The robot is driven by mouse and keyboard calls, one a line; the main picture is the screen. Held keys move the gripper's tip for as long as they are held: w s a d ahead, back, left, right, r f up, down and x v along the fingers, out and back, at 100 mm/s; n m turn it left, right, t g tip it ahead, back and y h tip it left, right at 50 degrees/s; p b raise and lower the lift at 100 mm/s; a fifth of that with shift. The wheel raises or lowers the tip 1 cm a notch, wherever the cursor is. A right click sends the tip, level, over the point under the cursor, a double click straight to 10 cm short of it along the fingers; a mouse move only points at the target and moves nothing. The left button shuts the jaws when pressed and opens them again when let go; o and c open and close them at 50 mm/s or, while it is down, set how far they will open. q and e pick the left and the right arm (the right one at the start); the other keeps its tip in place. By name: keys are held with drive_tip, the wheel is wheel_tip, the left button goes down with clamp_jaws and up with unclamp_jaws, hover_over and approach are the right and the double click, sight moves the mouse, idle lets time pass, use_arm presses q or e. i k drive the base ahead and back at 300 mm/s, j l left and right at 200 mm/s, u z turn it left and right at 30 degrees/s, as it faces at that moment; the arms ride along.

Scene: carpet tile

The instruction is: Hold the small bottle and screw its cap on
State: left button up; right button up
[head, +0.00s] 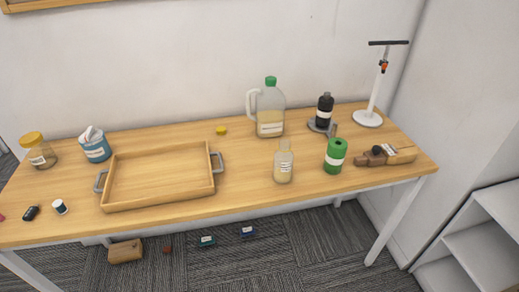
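A small pale, see-through bottle (283,165) with a white label stands upright near the front edge of the table, right of the tray. Its narrow neck shows no coloured cap. A small yellow cap (221,130) lies by itself on the table behind the tray, to the left of the large jug. I cannot tell for sure that it belongs to this bottle. Neither of my grippers is in the head view.
The wooden table (245,195) holds a wooden tray (160,204) with grey handles, a jug (270,117) with a green cap, a dark bottle (324,110), a green can (335,155), and a yellow-lidded jar (37,151). Bare tabletop lies between tray and small bottle.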

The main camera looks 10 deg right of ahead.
sight(283, 157)
drive_tip(key=i+j+u, duration=0.1)
drive_tip(key=i+j, duration=0.75)
